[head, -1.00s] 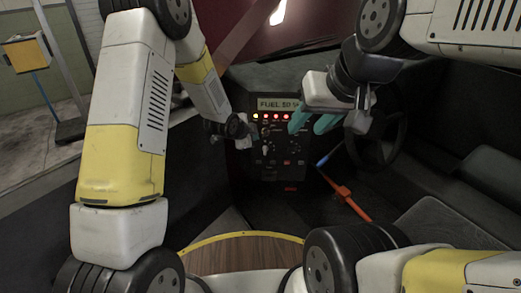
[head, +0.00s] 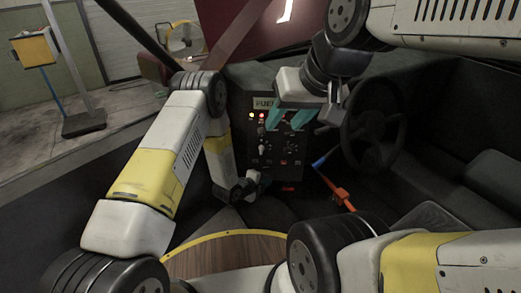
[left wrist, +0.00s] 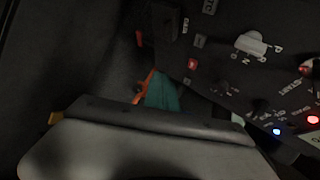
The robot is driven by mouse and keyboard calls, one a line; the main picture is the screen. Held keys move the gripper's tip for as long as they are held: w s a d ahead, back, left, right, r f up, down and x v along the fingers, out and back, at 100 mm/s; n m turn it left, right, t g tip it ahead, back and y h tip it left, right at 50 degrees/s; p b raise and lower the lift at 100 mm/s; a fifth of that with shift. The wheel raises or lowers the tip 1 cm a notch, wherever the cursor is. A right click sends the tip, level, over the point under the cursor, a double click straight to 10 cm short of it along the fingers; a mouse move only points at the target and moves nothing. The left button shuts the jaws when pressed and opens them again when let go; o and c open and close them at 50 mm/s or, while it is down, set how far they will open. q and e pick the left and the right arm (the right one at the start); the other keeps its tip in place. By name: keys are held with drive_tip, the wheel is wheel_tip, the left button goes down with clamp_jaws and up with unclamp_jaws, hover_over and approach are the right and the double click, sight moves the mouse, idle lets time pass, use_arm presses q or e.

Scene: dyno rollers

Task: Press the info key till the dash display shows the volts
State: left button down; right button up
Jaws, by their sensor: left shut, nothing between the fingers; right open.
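The dark dash panel (head: 283,161) stands ahead in the head view, with rows of knobs, keys and lamps. The dash display (head: 264,103) at its top reads "FUEL"; the rest is hidden behind my right gripper. My right gripper (head: 288,118) is open and empty, its teal fingers in front of the panel's upper part. My left gripper (head: 256,180) is low, at the panel's lower left. I cannot make out which key is the info key.
A steering wheel (head: 372,125) and dark seats (head: 490,180) are on the right. An orange lever (head: 337,192) rises from the floor right of the panel. A wooden, yellow-edged surface (head: 235,255) is in front. A yellow box on a stand (head: 35,49) is at the far left.

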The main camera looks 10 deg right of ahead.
sight(269, 162)
use_arm(q)
drive_tip(key=shift+w, duration=0.1)
drive_tip(key=w+d, duration=0.2)
drive_tip(key=w, duration=0.6)
drive_tip(key=shift+w, duration=0.15)
drive_tip(key=shift+w+d, duration=0.1)
drive_tip(key=shift+d, duration=0.05)
idle(1.9)
drive_tip(key=shift+w+d, duration=0.1)
drive_tip(key=shift+w, duration=0.2)
drive_tip(key=shift+w+d, duration=0.1)
drive_tip(key=shift+w, duration=0.3)
idle(0.7)
drive_tip(key=shift+s, duration=0.1)
drive_tip(key=shift+s+a, duration=0.25)
drive_tip(key=shift+s, duration=0.45)
drive_tip(key=shift+s, duration=0.1)
